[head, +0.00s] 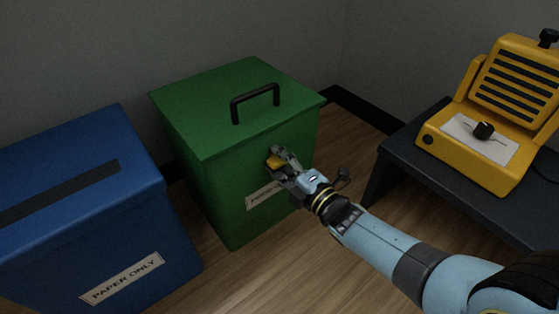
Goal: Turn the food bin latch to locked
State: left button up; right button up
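The food bin is a green box (205,190) with a flat lid (195,100) and a black lid handle (256,100). It stands in the middle of the head view. A small yellow latch (273,162) is on its front face, below the lid edge. My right gripper (278,164) reaches in from the lower right and is at the latch. Its fingers partly cover the latch and the label (262,197) under it. I cannot tell whether the fingers are closed on the latch or only beside it. My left gripper is not in view.
A blue bin (85,220) marked "PAPER ONLY" stands close at the left. Walls close the back. Wooden floor (270,260) is clear in front of the green bin.

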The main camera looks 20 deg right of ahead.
grip_shut()
